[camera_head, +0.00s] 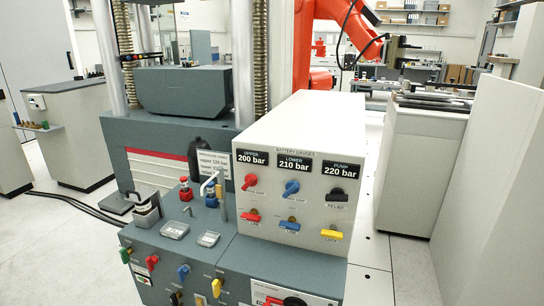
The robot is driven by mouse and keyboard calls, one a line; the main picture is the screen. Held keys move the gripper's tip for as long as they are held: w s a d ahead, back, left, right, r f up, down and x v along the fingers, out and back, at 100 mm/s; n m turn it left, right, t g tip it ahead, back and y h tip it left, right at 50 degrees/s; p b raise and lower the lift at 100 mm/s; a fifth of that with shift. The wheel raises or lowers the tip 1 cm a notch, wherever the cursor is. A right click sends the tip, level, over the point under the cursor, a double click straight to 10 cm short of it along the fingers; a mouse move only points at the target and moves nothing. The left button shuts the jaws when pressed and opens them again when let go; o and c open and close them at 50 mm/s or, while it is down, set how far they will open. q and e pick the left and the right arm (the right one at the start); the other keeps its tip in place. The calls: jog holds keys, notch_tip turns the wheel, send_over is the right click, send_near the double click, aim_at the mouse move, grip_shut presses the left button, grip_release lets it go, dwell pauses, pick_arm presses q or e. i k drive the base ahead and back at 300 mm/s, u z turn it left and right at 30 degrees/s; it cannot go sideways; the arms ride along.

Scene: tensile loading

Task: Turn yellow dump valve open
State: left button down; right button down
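Several yellow parts show on the test machine's panels, and I cannot read which one is the dump valve. A yellow handle (331,234) lies roughly level at the lower right of the white gauge panel, above a label that seems to read LOCK. Another yellow handle (217,287) points upright on the lower grey front panel. Neither of my grippers is in view.
The white gauge box (310,130) also carries red, blue and black knobs. A grey cabinet (415,170) stands right; floor between is clear.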

aim_at(216, 284)
jog(key=u, duration=2.3)
jog(key=i, duration=2.65)
jog(key=z, duration=2.5)
